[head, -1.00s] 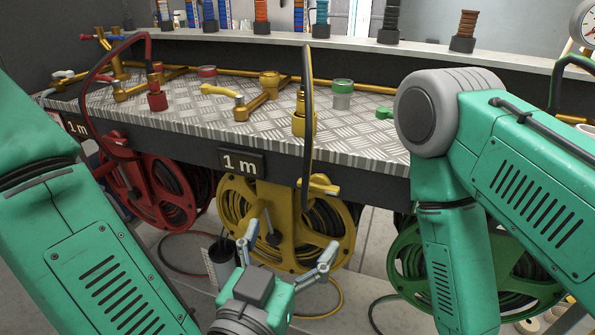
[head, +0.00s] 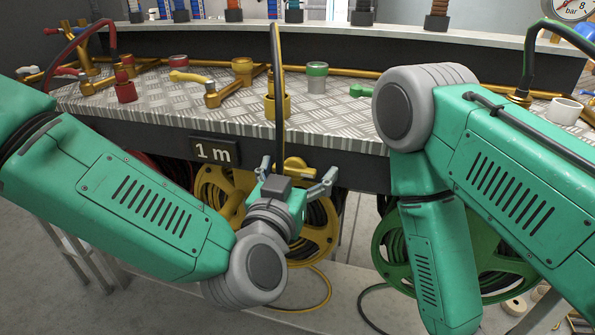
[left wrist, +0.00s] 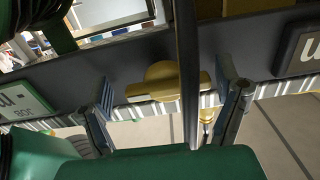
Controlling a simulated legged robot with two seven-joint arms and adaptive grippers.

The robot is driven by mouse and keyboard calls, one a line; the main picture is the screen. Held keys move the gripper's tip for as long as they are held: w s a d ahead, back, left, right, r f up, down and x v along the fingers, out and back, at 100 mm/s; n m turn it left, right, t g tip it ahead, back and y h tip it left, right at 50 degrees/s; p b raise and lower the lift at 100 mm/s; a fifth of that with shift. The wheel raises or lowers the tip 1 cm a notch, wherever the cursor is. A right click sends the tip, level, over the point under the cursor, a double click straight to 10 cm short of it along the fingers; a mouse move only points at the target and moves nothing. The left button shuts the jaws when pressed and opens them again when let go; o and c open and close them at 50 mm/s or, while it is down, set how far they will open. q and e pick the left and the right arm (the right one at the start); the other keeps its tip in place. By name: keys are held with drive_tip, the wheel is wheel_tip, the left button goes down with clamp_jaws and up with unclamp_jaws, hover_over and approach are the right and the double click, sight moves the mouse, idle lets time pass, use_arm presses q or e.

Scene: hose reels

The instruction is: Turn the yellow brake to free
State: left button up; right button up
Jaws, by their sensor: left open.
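The yellow brake (head: 298,167) is a knob with a short bar on the dark bench front, above the yellow hose reel (head: 318,232). In the left wrist view the brake (left wrist: 163,78) lies between my open fingers, its bar roughly level. A dark hose (left wrist: 187,60) crosses in front of its right part. My left gripper (head: 297,173) is open and empty, its fingers on either side of the brake; contact cannot be told. My gripper and wrist hide part of the yellow reel. My right arm is at the right, with its gripper out of view.
The dark hose (head: 276,80) hangs from a yellow fitting (head: 277,104) close to my left gripper. A "1 m" sign (head: 214,151) is left of the brake. A green reel (head: 480,250) stands at the right.

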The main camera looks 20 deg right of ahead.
use_arm(q)
drive_tip(key=shift+a, duration=0.3)
drive_tip(key=c, duration=0.3)
drive_tip(key=shift+a, duration=0.15)
drive_tip(key=c, duration=0.8)
drive_tip(key=n+p, duration=0.2)
drive_tip(key=n, duration=0.1)
drive_tip(key=shift+r+n, duration=0.1)
drive_tip(key=shift+n, duration=0.3)
drive_tip(key=n+p, duration=0.1)
drive_tip(key=n, duration=0.3)
drive_tip(key=shift+n+p, duration=0.3)
drive_tip(key=shift+p, duration=0.1)
drive_tip(key=n+p, duration=0.1)
drive_tip(key=n, duration=0.3)
drive_tip(key=shift+n, duration=0.3)
drive_tip(key=shift+n+p, duration=0.3)
drive_tip(key=shift+n, duration=2.2)
drive_tip(key=shift+f, duration=0.2)
